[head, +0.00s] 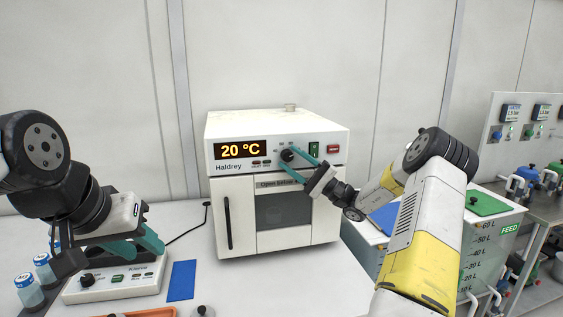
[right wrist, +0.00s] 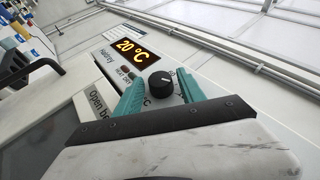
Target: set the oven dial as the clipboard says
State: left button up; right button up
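The white oven (head: 222,205) stands on the bench, its display (head: 240,150) reading 20 °C. Its black dial (head: 287,155) is on the front panel, right of the display. My right gripper (head: 297,161) is at the panel with its teal fingers apart on either side of the dial. In the right wrist view the dial (right wrist: 161,81) sits between the open fingertips (right wrist: 160,92), with gaps visible beside it. My left gripper (head: 142,242) is over the left of the bench, away from the oven, and seems open and empty. No clipboard is recognisable in view.
A blue mat (head: 182,280) and an orange tray (head: 150,313) lie in front. A feed tank (head: 492,240) is at the right.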

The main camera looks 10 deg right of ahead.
jog(key=shift+o, duration=0.2)
jog(key=shift+f, duration=0.1)
jog(key=v, duration=0.7)
jog(key=shift+s+d+f, duration=0.15)
jog(key=shift+d, duration=0.15)
